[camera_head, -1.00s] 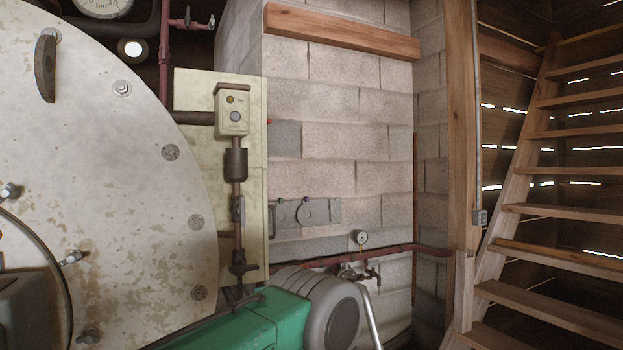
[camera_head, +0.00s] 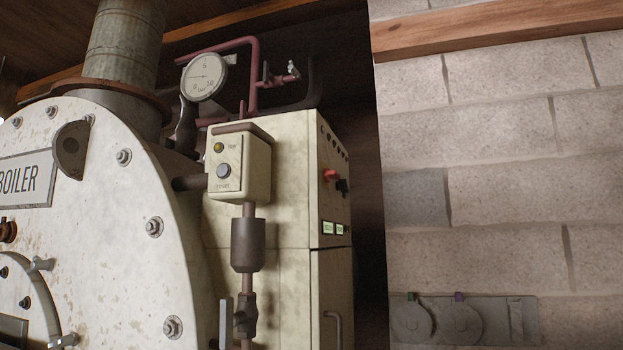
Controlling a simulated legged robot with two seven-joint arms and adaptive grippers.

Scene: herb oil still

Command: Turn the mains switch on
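A red switch (camera_head: 329,175) sits on the side panel of the cream cabinet (camera_head: 290,190), near the middle of the view, with a dark part just beside it. It looks like the mains switch, but its label and setting cannot be read from here. Two small lit green displays (camera_head: 328,227) are below it, and a row of small dark knobs or lamps runs along the panel's top. Neither of my grippers is in view.
The round boiler front (camera_head: 110,230) fills the left. A small control box (camera_head: 238,165) with a yellow lamp and a grey button juts out before the cabinet. A pressure gauge (camera_head: 204,76) is above. A block wall (camera_head: 500,180) stands at the right, with a grey plate (camera_head: 463,322) low on it.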

